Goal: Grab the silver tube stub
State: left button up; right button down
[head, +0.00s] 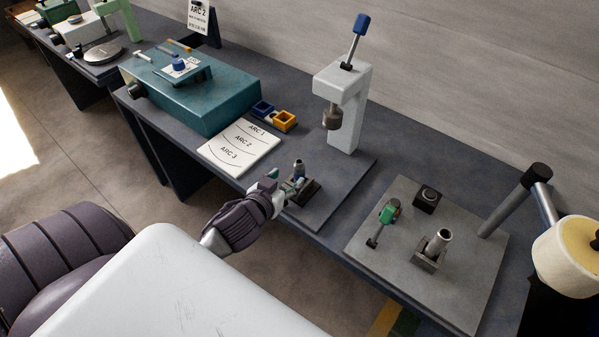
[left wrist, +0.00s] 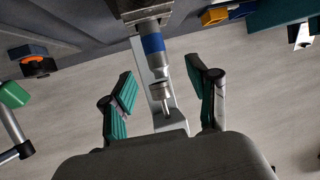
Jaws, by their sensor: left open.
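A short silver tube stub with a blue band (head: 299,168) stands upright in a dark holder (head: 303,192) on the grey plate before the press. In the left wrist view, which is upside down, the banded tube (left wrist: 152,43) reaches from its holder (left wrist: 140,12) towards the space between my fingers. My left gripper (head: 279,186) is open just left of the tube in the head view. Its teal finger pads (left wrist: 166,92) are spread wide with nothing held. Another plain silver tube (head: 440,240) stands in a block on the right-hand plate. My right gripper is not in view.
A white press (head: 349,97) with a blue-handled lever stands behind the holder. A green-handled clamp (head: 388,213) and dark block (head: 428,198) sit on the right plate. The arc card (head: 238,148), small bins (head: 284,121) and teal machine (head: 195,95) lie to the left.

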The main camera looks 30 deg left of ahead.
aim_at(297, 170)
pick_arm(q)
jog(key=shift+x, duration=0.95)
jog(key=shift+w+d, duration=0.15)
jog(key=shift+w, duration=0.1)
jog(key=shift+w+p, duration=0.4)
jog(key=shift+p, duration=0.05)
jog(key=p+x, duration=0.1)
jog(key=x, duration=0.2)
jog(key=shift+w, duration=0.25)
jog(key=shift+w+f, duration=0.25)
jog(key=shift+w, duration=0.1)
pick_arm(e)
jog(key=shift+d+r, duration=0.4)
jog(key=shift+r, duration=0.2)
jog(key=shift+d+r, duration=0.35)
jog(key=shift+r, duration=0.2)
pick_arm(q)
jog(key=shift+s, duration=0.1)
jog(key=shift+c, duration=0.2)
